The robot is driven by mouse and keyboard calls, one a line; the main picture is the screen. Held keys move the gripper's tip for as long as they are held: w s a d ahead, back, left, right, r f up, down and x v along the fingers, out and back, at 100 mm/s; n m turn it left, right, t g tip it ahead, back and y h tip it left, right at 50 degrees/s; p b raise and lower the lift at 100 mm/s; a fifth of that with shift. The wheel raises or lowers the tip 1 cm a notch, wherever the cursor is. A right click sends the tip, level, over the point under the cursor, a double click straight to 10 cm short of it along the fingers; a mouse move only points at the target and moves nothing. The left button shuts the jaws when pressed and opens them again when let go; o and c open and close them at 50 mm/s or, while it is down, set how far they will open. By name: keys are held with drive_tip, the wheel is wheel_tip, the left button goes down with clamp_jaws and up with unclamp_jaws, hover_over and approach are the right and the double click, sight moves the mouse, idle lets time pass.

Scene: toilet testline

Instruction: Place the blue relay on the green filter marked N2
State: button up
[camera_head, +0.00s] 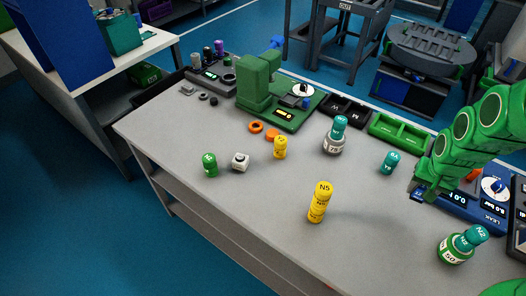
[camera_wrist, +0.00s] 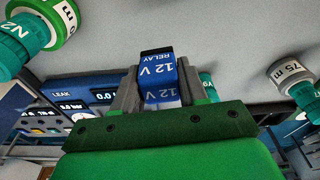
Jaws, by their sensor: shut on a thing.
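My gripper (camera_wrist: 158,80) is shut on the blue relay (camera_wrist: 158,66), marked "12 V RELAY", in the wrist view. A teal-green filter marked N2 (camera_head: 470,237) tilts on top of a green-ringed white-labelled piece (camera_head: 453,251) at the lower right of the head view. The N2 filter also shows at the upper left of the wrist view (camera_wrist: 14,42), apart from the relay. In the head view my green arm ends above the table's right side, behind the N2 filter; the relay cannot be made out there.
A blue LEAK tester (camera_head: 460,208) stands at the table's right edge. A yellow N5 stack (camera_head: 319,203), a teal-topped bottle (camera_head: 335,139), a small teal piece (camera_head: 389,162) and a green piece (camera_head: 209,164) stand on the grey table. The front middle is clear.

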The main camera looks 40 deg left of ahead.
drive_tip(key=s+a+r+n, duration=0.2)
drive_tip(key=s+a+n, duration=0.1)
drive_tip(key=a, duration=0.6)
drive_tip(key=s+a+r+n, duration=0.2)
drive_tip(key=a+n, duration=0.1)
drive_tip(key=a, duration=0.6)
drive_tip(key=s+a+r+n, duration=0.1)
drive_tip(key=s+a+n, duration=0.2)
drive_tip(key=a, duration=0.6)
drive_tip(key=s+a+r+n+g+y, duration=0.1)
drive_tip(key=s+a+r+n, duration=0.25)
drive_tip(key=s+a, duration=0.6)
drive_tip(key=s+a+r+n+g+y, duration=0.15)
drive_tip(key=s+a+n, duration=0.25)
drive_tip(key=s+a, duration=0.6)
hover_over(207, 157)
drive_tip(key=shift+t+h, duration=0.35)
drive_tip(key=shift+h, duration=0.1)
drive_tip(key=shift+d+f, duration=0.15)
drive_tip(key=shift+f, duration=2.15)
drive_tip(key=shift+d+f, duration=0.15)
drive_tip(key=shift+f, duration=2.1)
drive_tip(key=shift+w+f, duration=0.1)
drive_tip(key=shift+f, duration=1.45)
drive_tip(key=shift+f, duration=0.15)
drive_tip(key=o, duration=1.1)
